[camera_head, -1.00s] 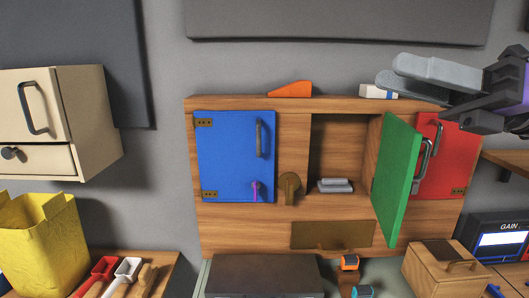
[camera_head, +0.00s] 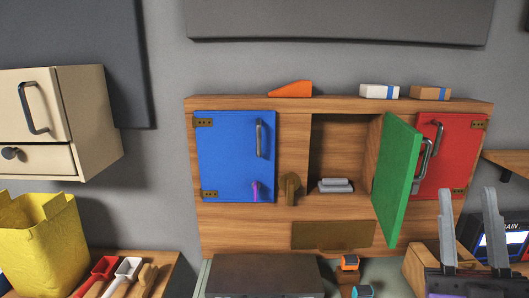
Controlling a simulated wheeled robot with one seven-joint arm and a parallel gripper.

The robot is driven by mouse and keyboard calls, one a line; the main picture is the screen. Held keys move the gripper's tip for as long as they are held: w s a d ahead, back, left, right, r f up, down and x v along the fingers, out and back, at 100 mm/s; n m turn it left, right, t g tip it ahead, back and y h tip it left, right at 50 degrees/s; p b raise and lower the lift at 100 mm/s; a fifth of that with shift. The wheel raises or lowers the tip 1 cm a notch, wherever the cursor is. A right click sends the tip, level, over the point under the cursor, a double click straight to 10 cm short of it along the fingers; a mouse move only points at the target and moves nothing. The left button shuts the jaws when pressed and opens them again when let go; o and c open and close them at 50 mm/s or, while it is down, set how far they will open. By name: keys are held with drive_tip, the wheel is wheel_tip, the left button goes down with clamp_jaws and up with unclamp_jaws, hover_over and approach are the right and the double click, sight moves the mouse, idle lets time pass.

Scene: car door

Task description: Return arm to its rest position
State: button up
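My gripper (camera_head: 468,230) is at the lower right of the head view, fingers pointing up and spread apart, with nothing between them. It stands in front of a wooden box (camera_head: 416,264) and part of the GAIN device (camera_head: 500,243), hiding some of both. The wooden cabinet (camera_head: 230,238) is on the wall to its left. The cabinet's green door (camera_head: 398,180) stands open, above and left of my gripper. The blue door (camera_head: 235,155) and the red door (camera_head: 449,150) look closed.
An orange wedge (camera_head: 290,89), a white box (camera_head: 379,91) and a brown box (camera_head: 430,93) sit on the cabinet top. A grey object (camera_head: 335,185) lies in the open compartment. A yellow bag (camera_head: 40,245) stands at lower left. A wooden shelf (camera_head: 508,163) juts out at right.

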drive_tip(key=s+f+m+g+h, duration=0.2)
drive_tip(key=f+m+g+h, duration=0.15)
drive_tip(key=f, duration=0.35)
drive_tip(key=s+f+m+g+h, duration=0.2)
drive_tip(key=s+f+m, duration=0.15)
drive_tip(key=f, duration=0.25)
drive_tip(key=s+a+f+g+y, duration=0.1)
drive_tip(key=s+a+f+g, duration=0.1)
drive_tip(key=s+f, duration=0.4)
drive_tip(key=s+a+f+g+y, duration=0.2)
drive_tip(key=s+f+g, duration=0.2)
drive_tip(key=s+f, duration=0.3)
drive_tip(key=s+a+f+n+g+y, duration=0.1)
drive_tip(key=s+a+f+g+y, duration=0.1)
drive_tip(key=s+f, duration=0.5)
drive_tip(key=s+g, duration=0.1)
drive_tip(key=s, duration=0.3)
